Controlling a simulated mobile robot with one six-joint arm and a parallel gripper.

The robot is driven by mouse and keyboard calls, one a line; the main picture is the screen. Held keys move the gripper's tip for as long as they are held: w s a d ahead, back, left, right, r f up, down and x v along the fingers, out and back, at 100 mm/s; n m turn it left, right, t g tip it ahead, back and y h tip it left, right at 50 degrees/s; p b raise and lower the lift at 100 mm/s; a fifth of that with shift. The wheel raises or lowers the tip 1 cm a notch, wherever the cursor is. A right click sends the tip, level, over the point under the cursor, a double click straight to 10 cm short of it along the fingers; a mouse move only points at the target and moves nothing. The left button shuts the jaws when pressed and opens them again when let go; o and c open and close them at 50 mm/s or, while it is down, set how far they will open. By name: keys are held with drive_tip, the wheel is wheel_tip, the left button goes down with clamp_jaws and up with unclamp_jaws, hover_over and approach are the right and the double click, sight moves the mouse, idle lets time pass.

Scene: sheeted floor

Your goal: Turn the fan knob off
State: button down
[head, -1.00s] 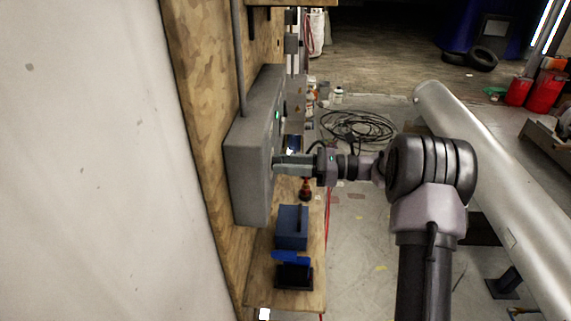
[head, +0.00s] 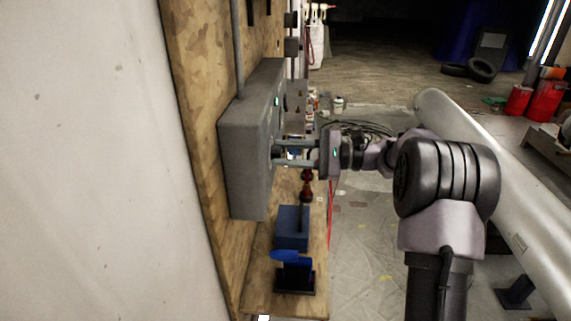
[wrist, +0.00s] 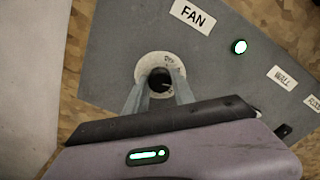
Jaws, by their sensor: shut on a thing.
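The grey control box (head: 245,165) is fixed to the wooden panel on the left in the head view. In the wrist view, the FAN label (wrist: 193,16) is near the top of its face (wrist: 110,70). Below that label, the dark fan knob (wrist: 160,84) sits in a round pale dial (wrist: 147,66) with small print I cannot read. My gripper (head: 277,152) reaches in from the right in the head view. In the wrist view its fingers (wrist: 160,88) are on either side of the knob, shut on it. The fingers partly hide the knob and dial.
A lit green lamp (wrist: 239,46), the WALL label (wrist: 281,77) and another cut-off label are on the same face. Below the box, a wooden shelf (head: 255,296) holds a blue box (head: 291,228) and a red-brown bottle (head: 306,187). A large metal pipe (head: 500,175) lies on the right.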

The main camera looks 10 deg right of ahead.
drive_tip(key=shift+n+b, duration=5.05)
drive_tip(key=shift+n, duration=2.45)
drive_tip(key=c, duration=1.1)
unclamp_jaws()
drive_tip(key=shift+o, duration=0.2)
drive_tip(key=shift+d, duration=0.1)
